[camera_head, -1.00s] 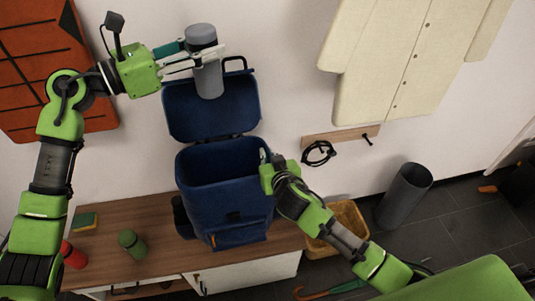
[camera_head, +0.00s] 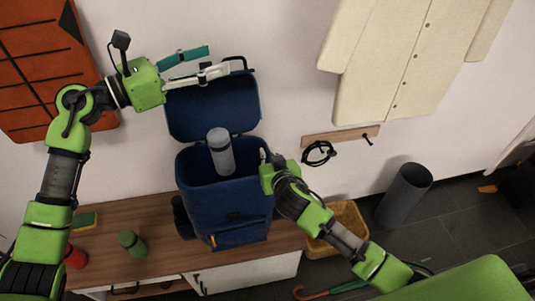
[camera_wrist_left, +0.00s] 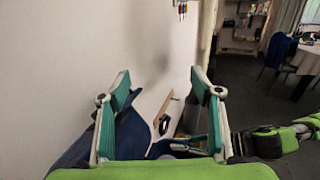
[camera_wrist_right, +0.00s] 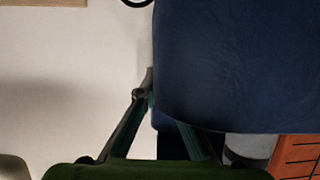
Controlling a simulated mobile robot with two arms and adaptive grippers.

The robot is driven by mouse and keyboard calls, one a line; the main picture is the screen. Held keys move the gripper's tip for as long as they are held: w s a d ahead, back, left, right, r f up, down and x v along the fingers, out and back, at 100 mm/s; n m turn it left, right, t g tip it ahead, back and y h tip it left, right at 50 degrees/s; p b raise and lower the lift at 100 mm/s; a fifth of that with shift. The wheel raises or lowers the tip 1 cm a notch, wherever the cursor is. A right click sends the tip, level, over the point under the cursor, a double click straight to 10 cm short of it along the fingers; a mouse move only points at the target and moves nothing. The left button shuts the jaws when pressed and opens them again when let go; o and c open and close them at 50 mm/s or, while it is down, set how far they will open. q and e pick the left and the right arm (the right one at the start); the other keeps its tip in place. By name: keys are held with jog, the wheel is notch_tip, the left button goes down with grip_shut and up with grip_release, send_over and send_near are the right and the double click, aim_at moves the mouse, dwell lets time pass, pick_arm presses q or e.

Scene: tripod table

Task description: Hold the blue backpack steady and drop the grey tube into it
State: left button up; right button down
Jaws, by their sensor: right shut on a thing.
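The blue backpack (camera_head: 228,215) stands upright on the wooden bench, its lid (camera_head: 212,105) flipped up against the wall. The grey tube (camera_head: 221,155) is at the backpack's open mouth, upright with a slight tilt, its lower end inside or just above the opening. My left gripper (camera_head: 208,62) is open and empty above the lid; the left wrist view shows its spread fingers (camera_wrist_left: 156,108). My right gripper (camera_head: 264,160) is shut on the backpack's right rim. In the right wrist view its fingers (camera_wrist_right: 146,90) meet at the blue fabric (camera_wrist_right: 230,65).
A green bottle (camera_head: 132,243) and a red object (camera_head: 75,256) stand on the bench (camera_head: 165,255) left of the backpack. A basket (camera_head: 345,225) and a dark bin (camera_head: 403,195) are to the right. A cream coat (camera_head: 400,60) and an orange panel (camera_head: 50,60) hang on the wall.

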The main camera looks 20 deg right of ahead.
pick_arm(q)
jog(key=shift+f, duration=0.1)
pick_arm(e)
jog(key=shift+f, duration=0.1)
pick_arm(q)
jog(key=v, duration=1.2)
pick_arm(e)
jog(key=c, duration=2.1)
grip_release()
jog(key=shift+s, duration=0.1)
